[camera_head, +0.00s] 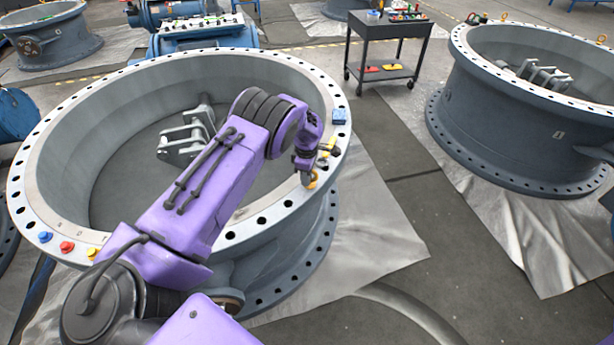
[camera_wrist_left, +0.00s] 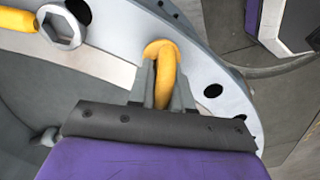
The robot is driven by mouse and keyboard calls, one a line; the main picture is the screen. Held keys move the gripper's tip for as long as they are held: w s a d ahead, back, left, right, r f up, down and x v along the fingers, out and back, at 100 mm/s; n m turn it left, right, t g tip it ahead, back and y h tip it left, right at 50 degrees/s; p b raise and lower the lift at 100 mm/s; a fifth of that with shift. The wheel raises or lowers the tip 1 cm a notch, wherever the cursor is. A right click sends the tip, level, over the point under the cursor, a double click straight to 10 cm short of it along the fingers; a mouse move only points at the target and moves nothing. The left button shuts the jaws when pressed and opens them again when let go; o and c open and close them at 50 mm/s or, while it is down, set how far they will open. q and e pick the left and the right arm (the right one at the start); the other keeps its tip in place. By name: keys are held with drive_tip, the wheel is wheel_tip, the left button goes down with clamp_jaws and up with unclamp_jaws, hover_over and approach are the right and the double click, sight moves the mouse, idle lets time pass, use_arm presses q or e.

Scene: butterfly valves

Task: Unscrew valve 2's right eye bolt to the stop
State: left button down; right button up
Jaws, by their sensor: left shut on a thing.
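The large grey valve ring (camera_head: 40,190) stands in the middle of the head view, its pale flange full of bolt holes. A yellow eye bolt (camera_head: 312,181) is on the right side of this flange. My left gripper (camera_head: 307,172) comes down on it from above. In the left wrist view, the yellow eye (camera_wrist_left: 164,58) stands up from the flange, and my left gripper's fingers (camera_wrist_left: 164,92) are shut on it from both sides. The eye bolt's thread is hidden. My right gripper does not show.
A wrench with a yellow handle and metal ring end (camera_wrist_left: 62,27) lies on the flange close to the gripper. A blue block (camera_head: 339,116) sits farther back. Blue, red (camera_head: 67,246) and yellow pieces are at the front left. A tool cart (camera_head: 390,30) and another valve (camera_head: 520,120) stand beyond.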

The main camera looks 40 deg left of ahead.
use_arm(q)
drive_tip(key=shift+s+d+f, duration=0.15)
drive_tip(key=c, duration=1.1)
unclamp_jaws()
wheel_tip(320, 180, up, 11)
drive_tip(key=shift+f+b, duration=0.15)
drive_tip(key=shift+b, duration=0.3)
